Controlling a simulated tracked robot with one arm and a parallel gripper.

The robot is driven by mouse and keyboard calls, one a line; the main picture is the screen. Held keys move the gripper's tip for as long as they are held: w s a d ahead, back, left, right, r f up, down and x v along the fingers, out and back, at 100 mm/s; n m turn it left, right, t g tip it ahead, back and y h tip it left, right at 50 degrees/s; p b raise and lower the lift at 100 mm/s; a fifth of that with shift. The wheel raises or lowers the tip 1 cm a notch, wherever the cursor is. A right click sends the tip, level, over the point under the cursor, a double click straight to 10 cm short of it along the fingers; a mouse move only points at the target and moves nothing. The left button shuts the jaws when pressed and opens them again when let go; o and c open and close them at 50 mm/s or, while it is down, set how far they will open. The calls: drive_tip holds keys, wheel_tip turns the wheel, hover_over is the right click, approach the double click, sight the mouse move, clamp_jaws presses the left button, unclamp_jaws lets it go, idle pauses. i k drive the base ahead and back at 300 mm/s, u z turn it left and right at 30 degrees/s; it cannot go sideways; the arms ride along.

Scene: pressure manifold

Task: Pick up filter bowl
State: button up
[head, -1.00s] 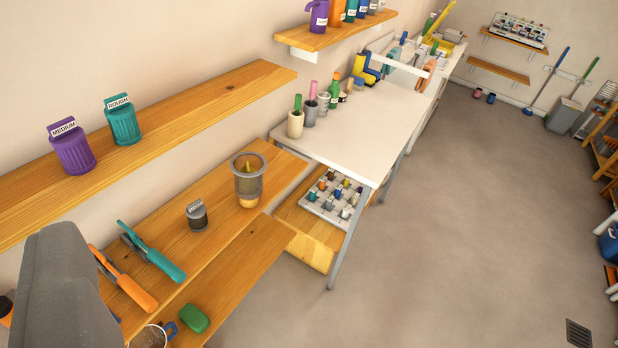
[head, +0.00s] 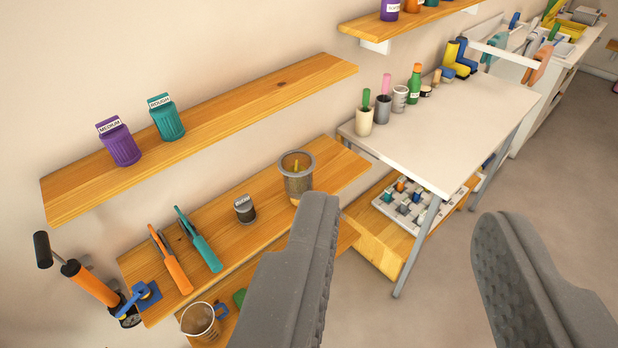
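A grey see-through bowl with a wide rim (head: 297,178), which looks like the filter bowl, stands upright on the wooden bench. Something yellow shows inside it. My gripper (head: 405,212) is open and empty, its two grey fingers wide apart in the lower middle and right. The left finger is just below and right of the bowl in the picture. I see no contact between them, though the finger comes close to the bowl's lower edge in view.
A dark labelled canister (head: 244,209), orange pliers (head: 172,262) and teal pliers (head: 200,243) lie left of the bowl. A clear jug (head: 200,322) is below. A shelf (head: 215,122) holds purple and teal canisters. A white table (head: 455,130) stands right.

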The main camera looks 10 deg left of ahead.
sight(295, 184)
drive_tip(key=z, duration=0.1)
drive_tip(key=i, duration=1)
drive_tip(key=u, duration=0.1)
